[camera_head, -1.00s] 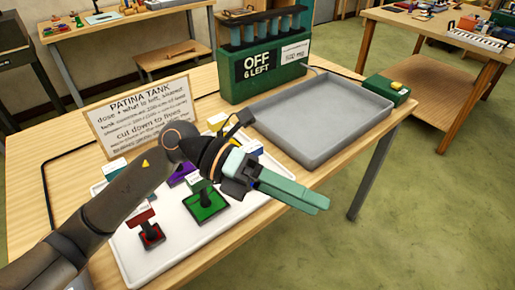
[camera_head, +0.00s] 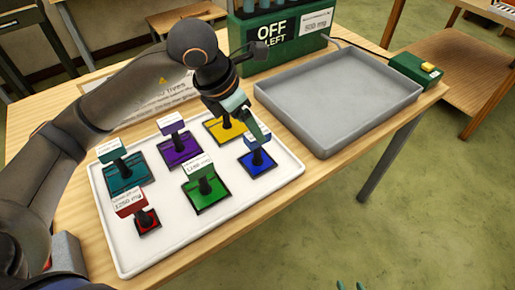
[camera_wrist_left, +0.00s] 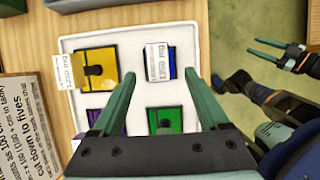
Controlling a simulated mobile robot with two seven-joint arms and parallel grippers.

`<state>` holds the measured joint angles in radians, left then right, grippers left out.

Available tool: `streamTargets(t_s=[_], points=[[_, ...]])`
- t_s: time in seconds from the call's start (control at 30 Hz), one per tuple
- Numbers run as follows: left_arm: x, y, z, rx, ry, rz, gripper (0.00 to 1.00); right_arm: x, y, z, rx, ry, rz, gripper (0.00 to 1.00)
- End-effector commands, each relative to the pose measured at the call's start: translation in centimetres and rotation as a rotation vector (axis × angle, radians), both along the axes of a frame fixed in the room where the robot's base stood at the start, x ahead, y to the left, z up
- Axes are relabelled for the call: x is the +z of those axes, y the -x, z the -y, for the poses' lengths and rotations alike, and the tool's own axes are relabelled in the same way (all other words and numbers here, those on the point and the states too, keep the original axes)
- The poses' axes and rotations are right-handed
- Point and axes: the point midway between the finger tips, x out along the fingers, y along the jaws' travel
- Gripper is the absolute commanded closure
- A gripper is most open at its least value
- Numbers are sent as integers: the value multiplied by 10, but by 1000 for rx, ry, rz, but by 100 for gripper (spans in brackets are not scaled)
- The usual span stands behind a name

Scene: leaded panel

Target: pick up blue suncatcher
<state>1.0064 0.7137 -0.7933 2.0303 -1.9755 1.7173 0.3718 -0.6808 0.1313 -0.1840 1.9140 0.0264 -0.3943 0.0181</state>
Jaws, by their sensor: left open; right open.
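The blue suncatcher (camera_head: 262,166) is a small dark-framed square with an upright dark knob, at the right end of the white tray (camera_head: 282,183). It also shows in the left wrist view (camera_wrist_left: 173,72), partly covered by its white label. My left gripper (camera_head: 252,125) is open and points down just above it. In the left wrist view the open fingers (camera_wrist_left: 162,74) lie either side of the blue suncatcher in the picture, with nothing held. My right gripper (camera_wrist_left: 279,56) is open and empty, off to the side; only its tips (camera_head: 352,286) show at the head view's bottom edge.
Green (camera_head: 205,195), yellow (camera_head: 215,130), purple (camera_head: 180,151), teal (camera_head: 124,177) and red (camera_head: 148,222) suncatchers share the white tray. A grey basin (camera_head: 345,95) stands close on the right. The green OFF box (camera_head: 285,60) is behind. Open floor lies in front of the table.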

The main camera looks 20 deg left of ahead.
Motion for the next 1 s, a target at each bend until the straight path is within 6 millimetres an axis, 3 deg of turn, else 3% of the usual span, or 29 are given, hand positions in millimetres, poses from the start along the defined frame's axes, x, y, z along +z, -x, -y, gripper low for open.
streamTargets(t_s=[0.43, 0.73, 1.0], points=[[-46, -20, 13, 0, 1, -4, 22, 12, 0, 0, 0, 0, 0, 50], [-51, -22, 14, 0, 1, -1, 22, 12, 0, 0, 0, 0, 1, 50], [-50, -22, 14, -1, 1, -1, 53, 12, -1, 0, 0, 0, 1, 50]])
